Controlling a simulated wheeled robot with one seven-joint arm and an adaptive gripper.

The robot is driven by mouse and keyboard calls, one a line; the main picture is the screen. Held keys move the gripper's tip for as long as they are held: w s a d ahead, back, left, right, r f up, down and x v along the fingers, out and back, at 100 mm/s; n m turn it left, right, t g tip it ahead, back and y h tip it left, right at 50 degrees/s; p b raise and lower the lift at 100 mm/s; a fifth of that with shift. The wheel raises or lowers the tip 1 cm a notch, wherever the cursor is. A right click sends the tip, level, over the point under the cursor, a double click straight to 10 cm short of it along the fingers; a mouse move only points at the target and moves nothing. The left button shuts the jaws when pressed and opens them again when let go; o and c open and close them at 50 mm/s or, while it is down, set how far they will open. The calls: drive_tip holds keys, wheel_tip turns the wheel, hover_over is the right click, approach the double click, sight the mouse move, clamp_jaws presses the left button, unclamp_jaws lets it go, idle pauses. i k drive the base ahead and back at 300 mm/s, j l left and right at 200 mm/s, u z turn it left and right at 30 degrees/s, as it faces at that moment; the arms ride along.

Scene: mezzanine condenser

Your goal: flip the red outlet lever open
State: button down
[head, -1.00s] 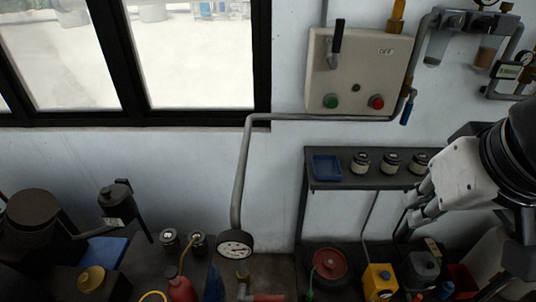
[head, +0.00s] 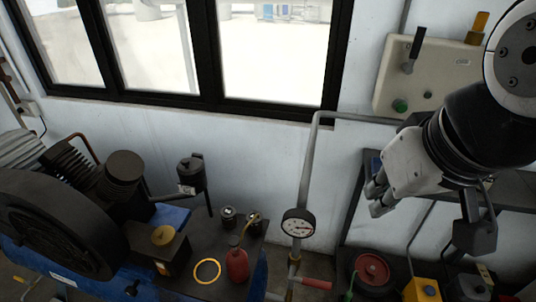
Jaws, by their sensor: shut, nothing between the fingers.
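The red outlet lever (head: 317,283) shows near the bottom of the head view. It sticks out to the right from the brass fitting on the pipe below the round gauge (head: 299,223), roughly level in the picture. My gripper (head: 474,244) is black and hangs at the right, pointing down, with its fingers shut and empty. It is right of and above the lever in the picture, clearly apart from it. The depth between them is hard to judge. The lower part of the valve is cut off or dim at the bottom edge.
A compressor (head: 55,220) fills the left. A red oil can (head: 237,265) and a yellow ring (head: 207,271) are left of the pipe (head: 308,170). A shelf (head: 515,190) is behind my arm. A red round item (head: 372,269) and yellow box (head: 422,291) lie right of the lever.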

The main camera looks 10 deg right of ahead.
sight(306, 280)
drive_tip(key=k+j+z, duration=0.2)
drive_tip(key=k+z, duration=0.15)
drive_tip(key=k, duration=0.3)
drive_tip(key=k+l+z, duration=0.15)
drive_tip(key=k, duration=0.3)
drive_tip(key=k+l+z, duration=0.15)
drive_tip(key=k, duration=0.25)
